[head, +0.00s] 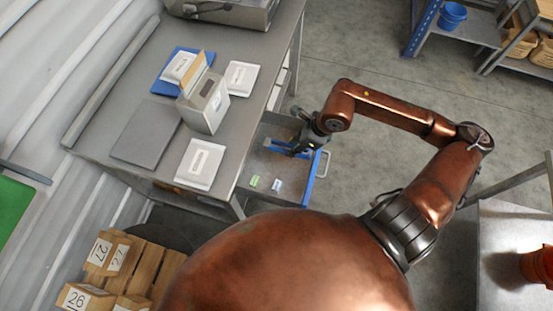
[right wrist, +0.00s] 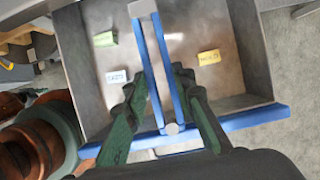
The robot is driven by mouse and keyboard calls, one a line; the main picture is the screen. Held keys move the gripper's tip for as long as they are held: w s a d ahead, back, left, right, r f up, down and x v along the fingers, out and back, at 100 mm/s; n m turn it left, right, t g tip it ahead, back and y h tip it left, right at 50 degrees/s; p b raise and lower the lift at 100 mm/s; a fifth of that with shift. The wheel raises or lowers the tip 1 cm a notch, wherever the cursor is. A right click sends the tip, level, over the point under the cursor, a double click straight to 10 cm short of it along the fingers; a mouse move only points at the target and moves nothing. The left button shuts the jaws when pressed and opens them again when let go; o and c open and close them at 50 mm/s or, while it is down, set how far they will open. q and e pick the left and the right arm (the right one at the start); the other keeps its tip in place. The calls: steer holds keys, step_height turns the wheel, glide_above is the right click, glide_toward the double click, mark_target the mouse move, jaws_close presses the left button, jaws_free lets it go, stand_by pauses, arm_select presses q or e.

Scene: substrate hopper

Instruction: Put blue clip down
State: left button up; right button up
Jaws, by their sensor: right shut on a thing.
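My right gripper (head: 301,150) is down in an open drawer at the table's right side. In the right wrist view its dark fingers (right wrist: 160,95) are shut on the blue clip (right wrist: 151,68), two long blue bars with a round grey end. The clip lies lengthwise along the middle of the drawer, over or in it. I cannot tell whether it touches the floor. In the head view the blue clip (head: 278,144) is partly hidden by the gripper. My left gripper is not in view.
The drawer has a blue front edge (right wrist: 240,119). A green label (right wrist: 104,39) and a white label (right wrist: 117,76) are left of the clip, a yellow label (right wrist: 208,57) right. On the table are a grey box (head: 205,103) and white packets (head: 199,164).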

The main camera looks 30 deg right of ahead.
steer(key=b, duration=0.2)
glide_toward(278, 162)
steer(key=f, duration=0.2)
steer(key=s+f, duration=0.1)
steer(key=shift+s+d+f, duration=0.1)
steer(key=shift+d+f, duration=0.25)
steer(key=shift+d, duration=0.05)
steer(key=shift+f, duration=0.35)
steer(key=shift+w+a+r, duration=0.15)
steer(key=shift+w, duration=0.15)
steer(key=shift+w+a+b, duration=0.4)
steer(key=shift+w+a, duration=0.65)
steer(key=shift+w, duration=0.05)
steer(key=shift+w+a+f, duration=0.15)
steer(key=shift+w+f, duration=0.05)
steer(key=shift+f, duration=0.35)
steer(key=shift+f+b, duration=0.1)
steer(key=shift+b, duration=0.2)
steer(key=o, duration=1.1)
